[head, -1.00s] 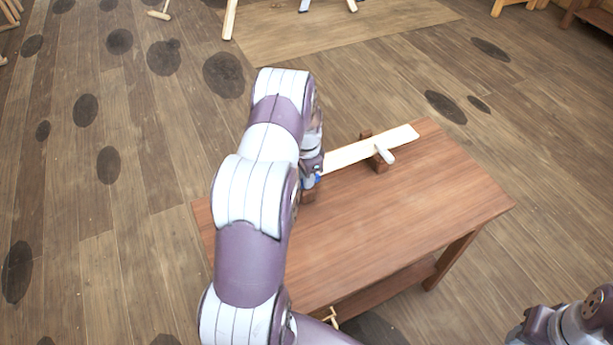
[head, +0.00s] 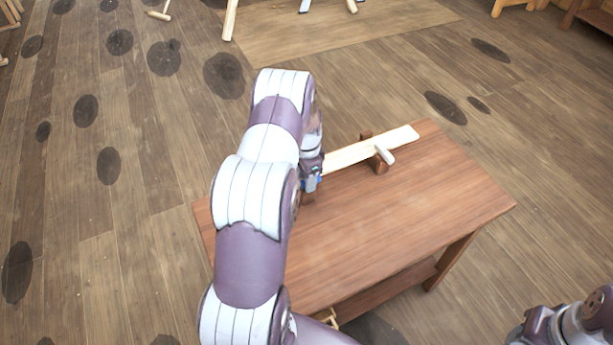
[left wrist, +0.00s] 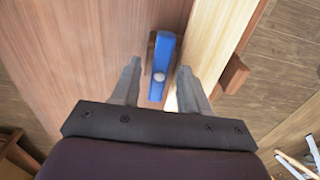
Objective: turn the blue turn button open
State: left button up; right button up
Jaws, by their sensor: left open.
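The blue turn button (left wrist: 161,62) sits on a small brown block beside the pale plank in the left wrist view. Its long side runs roughly along the plank, and a pale round pin head shows on it. My left gripper (left wrist: 158,72) is open, with one finger on each side of the button; whether either touches it I cannot tell. In the head view my left gripper (head: 313,177) is at the near end of the pale plank (head: 350,154), and mostly hides the button, with only a bit of blue showing. My right gripper is out of view.
The plank lies on a brown wooden table (head: 400,220). A cream turn button (head: 384,153) on another brown block stands farther along the plank. The table's front and right part is clear. My right arm shows at the lower right corner.

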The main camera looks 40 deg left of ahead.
pick_arm(q)
notch_tip(320, 180, up, 13)
jog(key=b, duration=0.1)
jog(key=shift+f, duration=0.15)
dwell(0.4)
jog(key=s+d+r+n, duration=0.1)
jog(key=s+d+n, duration=0.1)
jog(key=s+d, duration=0.6)
jog(key=s+d+r+n+t, duration=0.1)
jog(key=s+d+n, duration=0.2)
jog(key=s+d, duration=0.6)
jog(key=d, duration=0.4)
jog(key=shift+s+r, duration=0.15)
jog(key=shift+r, duration=0.15)
